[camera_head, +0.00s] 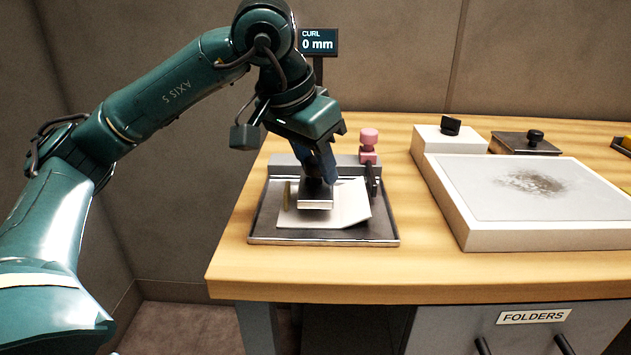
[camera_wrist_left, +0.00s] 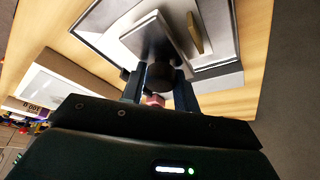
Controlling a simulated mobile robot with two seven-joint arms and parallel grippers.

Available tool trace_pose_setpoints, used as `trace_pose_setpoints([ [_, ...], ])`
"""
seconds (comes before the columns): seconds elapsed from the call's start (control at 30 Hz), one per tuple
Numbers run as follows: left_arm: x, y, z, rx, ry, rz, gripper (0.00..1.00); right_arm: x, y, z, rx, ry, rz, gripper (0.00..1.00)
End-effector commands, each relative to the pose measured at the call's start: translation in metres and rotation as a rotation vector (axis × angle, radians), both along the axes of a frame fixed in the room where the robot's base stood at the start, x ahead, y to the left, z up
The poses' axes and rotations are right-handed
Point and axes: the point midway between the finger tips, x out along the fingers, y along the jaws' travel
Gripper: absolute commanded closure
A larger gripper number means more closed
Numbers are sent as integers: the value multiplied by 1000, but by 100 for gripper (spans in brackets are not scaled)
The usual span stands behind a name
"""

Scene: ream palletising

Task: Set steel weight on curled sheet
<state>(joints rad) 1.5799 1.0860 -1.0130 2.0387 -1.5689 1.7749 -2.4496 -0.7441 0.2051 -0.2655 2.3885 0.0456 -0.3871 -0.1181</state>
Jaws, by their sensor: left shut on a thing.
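My left gripper (camera_head: 318,172) is shut on the dark knob (camera_wrist_left: 161,75) of the steel weight (camera_head: 315,204). The weight is a flat metal block, and it also shows in the left wrist view (camera_wrist_left: 148,38). It is level over the middle of the pale sheet (camera_head: 348,205) and looks in contact with it, though I cannot tell for sure. The sheet lies in a dark, metal-rimmed tray (camera_head: 270,238) and is partly hidden by the weight. The sign (camera_head: 319,43) reads CURL 0 mm. My right gripper is not in view.
A pink knob (camera_head: 369,138) stands at the tray's back right. A brass strip (camera_head: 287,194) is at the sheet's left. A large pale slab (camera_head: 480,235) with a dark smudge, a white block (camera_head: 440,143) and a knobbed dark plate (camera_head: 520,146) occupy the right.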

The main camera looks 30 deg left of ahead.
Motion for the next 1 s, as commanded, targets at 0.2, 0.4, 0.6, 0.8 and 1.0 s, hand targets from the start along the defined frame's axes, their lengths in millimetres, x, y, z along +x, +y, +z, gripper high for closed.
trace_pose_setpoints([
  [0.2,0,0,-23,-2,-2,1,100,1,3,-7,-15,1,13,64],
  [0.4,0,0,-22,-1,-2,0,100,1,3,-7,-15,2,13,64],
  [0.6,0,0,-26,0,0,0,67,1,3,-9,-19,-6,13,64],
  [0.8,0,0,-26,0,0,0,51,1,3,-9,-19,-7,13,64],
  [1.0,0,0,-26,0,0,0,48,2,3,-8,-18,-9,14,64],
])
